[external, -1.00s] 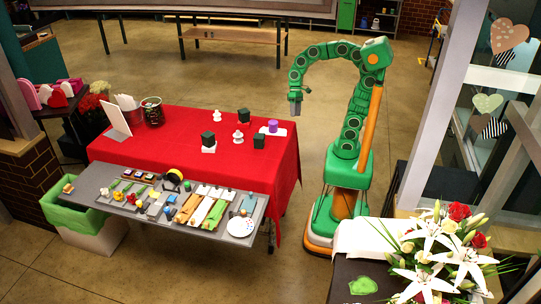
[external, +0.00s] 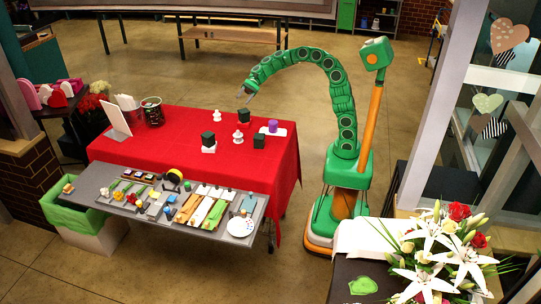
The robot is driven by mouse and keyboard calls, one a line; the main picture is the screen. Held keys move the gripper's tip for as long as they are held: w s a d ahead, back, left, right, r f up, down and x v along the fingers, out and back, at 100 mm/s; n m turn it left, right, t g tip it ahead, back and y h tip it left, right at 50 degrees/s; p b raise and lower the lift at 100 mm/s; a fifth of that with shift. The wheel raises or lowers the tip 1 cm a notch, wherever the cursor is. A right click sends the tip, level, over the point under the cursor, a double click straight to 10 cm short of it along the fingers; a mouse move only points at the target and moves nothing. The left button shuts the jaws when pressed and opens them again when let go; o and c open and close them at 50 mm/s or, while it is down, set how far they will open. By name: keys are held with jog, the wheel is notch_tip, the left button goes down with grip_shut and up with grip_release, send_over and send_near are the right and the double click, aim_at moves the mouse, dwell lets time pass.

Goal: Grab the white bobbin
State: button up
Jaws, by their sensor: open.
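Two small white bobbin-like pieces stand on the red-covered table: a far white bobbin (external: 217,115) and a nearer white bobbin (external: 238,135). Which one is meant cannot be told. My gripper (external: 243,96) is open and empty. It hangs in the air near the table's far side, up and to the right of the far bobbin in the picture and above a dark cube (external: 243,116). It touches neither bobbin.
Other dark cubes stand near the bobbins, one (external: 207,138) on a white base and one (external: 259,142) to the right. A purple cylinder (external: 273,125) sits on a white plate. A grey tool table (external: 98,178) crowds the front.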

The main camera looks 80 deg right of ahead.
jog(key=w+d+f+m+t, duration=0.3)
jog(key=w+d+m, duration=0.2)
jog(key=w+d, duration=0.3)
jog(key=w+d+f+m+t+h, duration=0.1)
jog(key=w+d+f+m+t, duration=0.25)
jog(key=w+d, duration=0.35)
jog(key=w+d+f+m+t, duration=0.35)
jog(key=w+d+m, duration=0.25)
jog(key=w+d, duration=0.2)
send_near(215, 115)
jog(key=w+a+r, duration=0.2)
jog(key=shift+w+r+n, duration=0.1)
jog(key=shift+r+n, duration=0.2)
jog(key=shift+n, duration=0.05)
jog(key=shift+x, duration=1.45)
jog(key=w+a, duration=0.1)
jog(key=w+a+f, duration=0.1)
jog(key=shift+w+a+f, duration=0.1)
jog(key=shift+w+a, duration=0.25)
jog(key=shift+a, duration=0.05)
jog(key=shift+w+a, duration=0.35)
jog(key=shift+c, duration=0.5)
grip_shut()
